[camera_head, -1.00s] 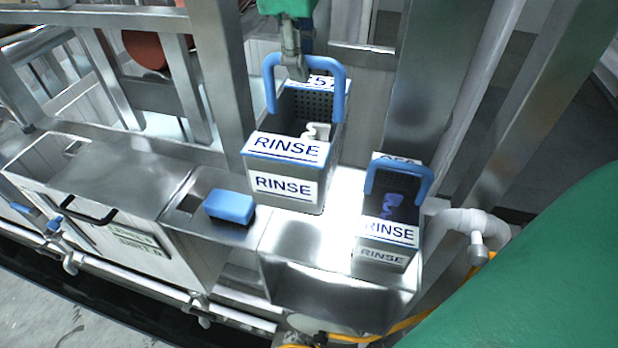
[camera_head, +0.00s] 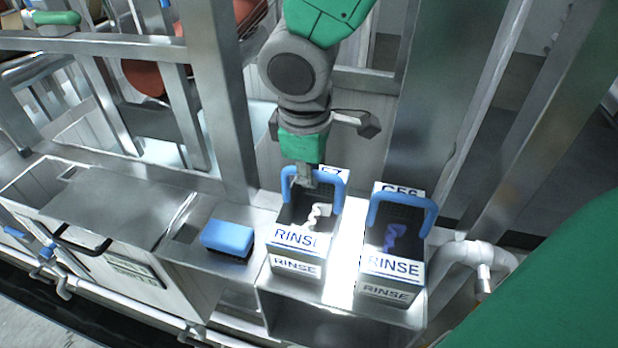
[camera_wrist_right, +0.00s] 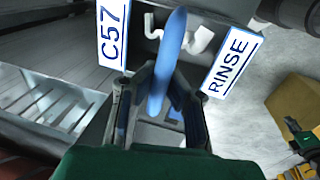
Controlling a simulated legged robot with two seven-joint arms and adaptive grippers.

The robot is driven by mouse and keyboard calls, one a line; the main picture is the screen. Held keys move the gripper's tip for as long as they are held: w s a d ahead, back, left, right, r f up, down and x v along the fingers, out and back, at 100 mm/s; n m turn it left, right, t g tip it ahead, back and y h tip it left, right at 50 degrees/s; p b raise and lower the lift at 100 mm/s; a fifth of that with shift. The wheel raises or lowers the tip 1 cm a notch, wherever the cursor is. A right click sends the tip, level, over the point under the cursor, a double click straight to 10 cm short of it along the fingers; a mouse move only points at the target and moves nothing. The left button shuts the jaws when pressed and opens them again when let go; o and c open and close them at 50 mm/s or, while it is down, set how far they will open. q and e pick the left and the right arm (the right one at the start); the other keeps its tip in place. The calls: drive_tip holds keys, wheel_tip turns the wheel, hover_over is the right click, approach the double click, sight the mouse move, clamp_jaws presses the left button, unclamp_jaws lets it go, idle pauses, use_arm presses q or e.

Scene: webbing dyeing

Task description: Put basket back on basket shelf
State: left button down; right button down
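The basket (camera_head: 297,265) has a blue handle (camera_head: 338,192), a RINSE label and a white twisted strip inside. It appears to stand upright on the metal shelf (camera_head: 340,290), left of a similar basket (camera_head: 390,290) holding a blue-purple strip. My right gripper (camera_head: 305,176) is at the top of the left basket's handle. In the right wrist view, the gripper fingers (camera_wrist_right: 166,95) are on both sides of the blue handle (camera_wrist_right: 174,40) and look closed on it. The C57 label (camera_wrist_right: 112,38) shows there. My left gripper is not in view.
A blue block (camera_head: 228,238) lies on the metal ledge left of the baskets. White pipes (camera_head: 470,255) run close on the right. A metal post (camera_head: 215,100) stands behind on the left. The gap between the two baskets is narrow.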

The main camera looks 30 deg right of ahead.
drive_tip(key=shift+w+d+f, duration=0.1)
drive_tip(key=shift+d+f, duration=0.1)
drive_tip(key=shift+f, duration=0.55)
drive_tip(key=c, duration=1.7)
unclamp_jaws()
drive_tip(key=shift+a, duration=0.15)
drive_tip(key=shift+r, duration=0.15)
drive_tip(key=r, duration=0.4)
drive_tip(key=s+a+r, duration=0.1)
drive_tip(key=r, duration=0.6)
drive_tip(key=shift+s+a+r, duration=0.25)
drive_tip(key=shift+r, duration=0.05)
